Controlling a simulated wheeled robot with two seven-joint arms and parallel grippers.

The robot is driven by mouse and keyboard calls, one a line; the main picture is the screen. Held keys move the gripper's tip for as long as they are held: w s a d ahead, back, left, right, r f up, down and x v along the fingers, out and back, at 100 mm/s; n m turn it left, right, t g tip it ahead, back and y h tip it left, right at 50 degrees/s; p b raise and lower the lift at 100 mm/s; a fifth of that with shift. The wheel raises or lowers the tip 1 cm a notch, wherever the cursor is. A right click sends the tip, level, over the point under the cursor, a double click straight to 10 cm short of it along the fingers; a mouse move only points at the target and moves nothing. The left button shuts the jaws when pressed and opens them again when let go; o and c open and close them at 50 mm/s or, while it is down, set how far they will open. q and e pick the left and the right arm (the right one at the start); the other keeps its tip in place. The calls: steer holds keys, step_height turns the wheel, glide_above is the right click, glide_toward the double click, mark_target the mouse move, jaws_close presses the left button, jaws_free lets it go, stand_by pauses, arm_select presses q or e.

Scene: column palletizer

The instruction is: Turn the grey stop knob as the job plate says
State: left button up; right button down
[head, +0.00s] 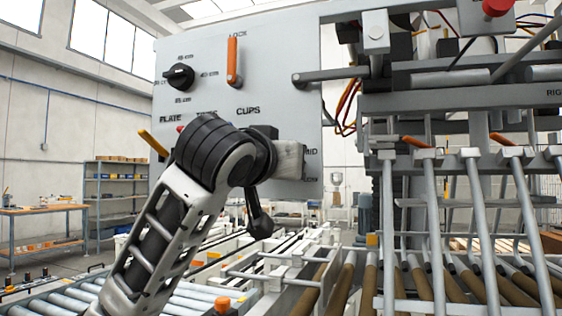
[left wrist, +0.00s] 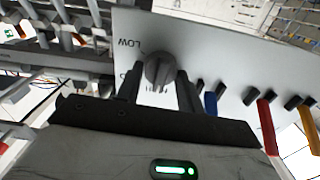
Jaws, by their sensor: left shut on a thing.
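The grey stop knob (left wrist: 160,70) is on the light grey control panel (head: 285,55), with the word LOW beside it in the left wrist view. My left gripper (left wrist: 159,78) is shut on the knob, one dark finger on each side. In the head view my left wrist and hand cover the knob; only the word MID and part of a lower label show to the right of the hand. I cannot make out the knob's exact pointer direction. I cannot identify a job plate in either view. My right gripper is not in view.
The panel also carries a black knob (head: 180,76) with cm marks and an orange lever (head: 234,62) under LOCK. Blue (left wrist: 210,104), red (left wrist: 267,127) and orange (left wrist: 309,130) handles are near my left gripper. Metal machine frames and rollers stand to the right.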

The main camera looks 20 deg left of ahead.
arm_select(q)
steer(key=m+p, duration=0.2)
steer(key=m, duration=0.5)
steer(key=m+p, duration=0.3)
steer(key=m, duration=0.5)
steer(key=m+p, duration=0.3)
steer(key=m, duration=0.5)
steer(key=shift+d+f, duration=0.2)
steer(key=shift+f, duration=0.15)
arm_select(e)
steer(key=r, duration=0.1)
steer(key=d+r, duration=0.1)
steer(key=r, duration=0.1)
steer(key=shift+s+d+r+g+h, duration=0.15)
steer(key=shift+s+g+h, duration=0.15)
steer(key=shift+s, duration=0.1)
arm_select(q)
steer(key=shift+m, duration=0.3)
steer(key=o, duration=1)
steer(key=shift+c, duration=0.2)
steer(key=shift+s, duration=0.1)
